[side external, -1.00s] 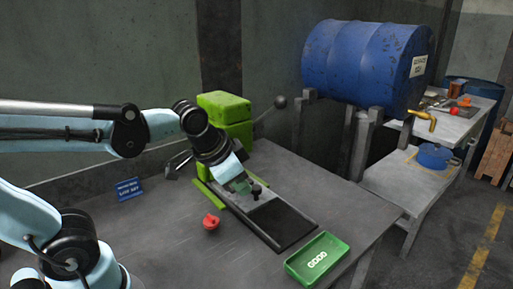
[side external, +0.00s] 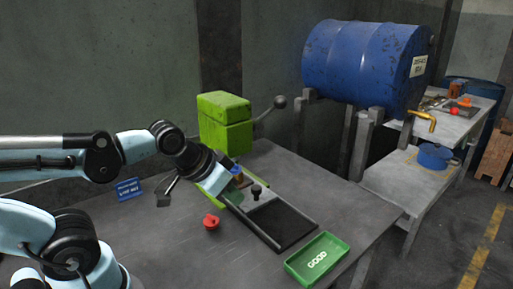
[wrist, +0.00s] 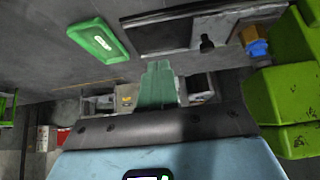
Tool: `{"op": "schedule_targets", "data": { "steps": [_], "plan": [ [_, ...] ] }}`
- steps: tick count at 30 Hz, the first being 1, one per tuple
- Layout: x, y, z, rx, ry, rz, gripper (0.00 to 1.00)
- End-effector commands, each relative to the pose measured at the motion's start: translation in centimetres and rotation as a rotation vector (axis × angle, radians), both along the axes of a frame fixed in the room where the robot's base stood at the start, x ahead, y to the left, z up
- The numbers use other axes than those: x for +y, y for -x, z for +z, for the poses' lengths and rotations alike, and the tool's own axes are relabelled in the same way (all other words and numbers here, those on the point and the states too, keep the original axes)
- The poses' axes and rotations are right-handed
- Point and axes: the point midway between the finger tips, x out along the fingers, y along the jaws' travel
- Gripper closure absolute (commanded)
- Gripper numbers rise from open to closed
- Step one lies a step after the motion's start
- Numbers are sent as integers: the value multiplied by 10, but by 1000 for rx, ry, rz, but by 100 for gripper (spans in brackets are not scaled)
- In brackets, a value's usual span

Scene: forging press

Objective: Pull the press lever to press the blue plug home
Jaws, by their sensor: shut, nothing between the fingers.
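The green press (side external: 225,122) stands at the back of the bench. Its lever (side external: 280,102), a dark rod with a ball end, angles up to the right. The blue plug (wrist: 258,47) shows in the wrist view in an orange-yellow piece beside the press; in the side view it is a small patch, partly hidden behind my gripper. My gripper (side external: 235,196) is shut and empty, pointing down to the right over the press's slide plate, apart from the lever. Its green fingers (wrist: 157,85) are together in the wrist view, where I cannot make out the lever.
A black knob (side external: 256,191) stands on the slide close to my fingertips. A red knobbed piece (side external: 211,222) lies left of it. A green GOOD tray (side external: 317,259) sits at the bench's front right. A blue barrel (side external: 365,65) is behind the lever's right side.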

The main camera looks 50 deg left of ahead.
Motion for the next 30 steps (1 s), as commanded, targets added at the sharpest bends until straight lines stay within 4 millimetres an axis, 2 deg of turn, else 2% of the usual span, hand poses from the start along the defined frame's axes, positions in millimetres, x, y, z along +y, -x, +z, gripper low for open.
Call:
{"op": "schedule_targets", "data": {
  "steps": [10,14,17,24,30],
  "plan": [
    [0,-1,1,1,1,1,100],
    [6,-12,20,13,12,17,100],
    [16,-30,53,36,38,46,100],
    [59,-80,152,95,136,121,100],
    [102,-105,220,122,225,171,100]
  ]
}}
